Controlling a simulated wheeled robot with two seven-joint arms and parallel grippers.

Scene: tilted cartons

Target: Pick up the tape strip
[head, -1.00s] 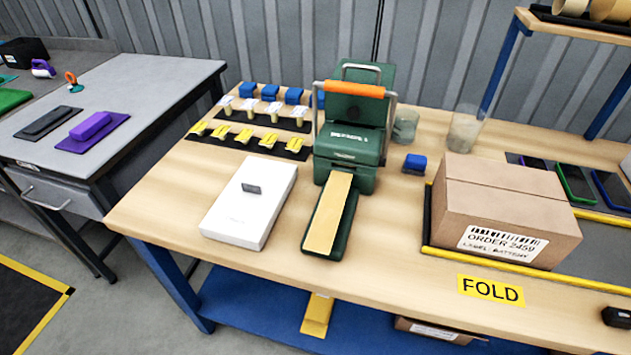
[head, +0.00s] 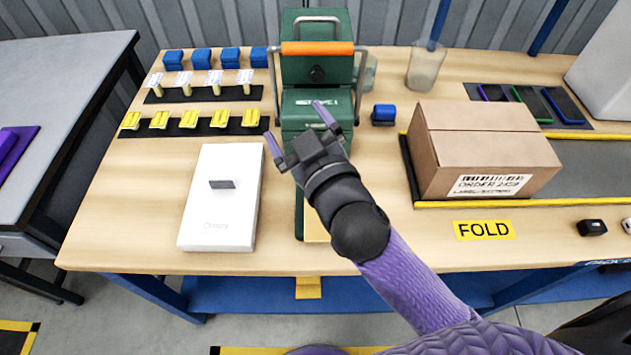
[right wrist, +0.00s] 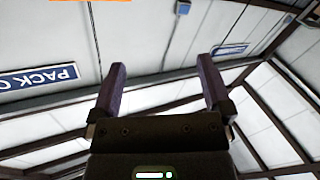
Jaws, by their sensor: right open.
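The tan tape strip (head: 314,229) lies on the green tongue at the front of the green tape machine (head: 312,102). My right arm covers most of the strip, and only a small part near its front end shows. My right gripper (head: 295,122) is open and empty, raised in front of the machine with its fingers pointing away from me. In the right wrist view its two fingers (right wrist: 162,65) are apart with nothing between them. The strip does not show in that view. My left gripper is not in view.
A white box (head: 219,205) stands left of the machine. Yellow-handled tools (head: 189,119), stamps and blue blocks (head: 201,60) are behind it. A carton (head: 485,150) stands on the right, beside a small blue block (head: 383,114). Bench between white box and left edge is clear.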

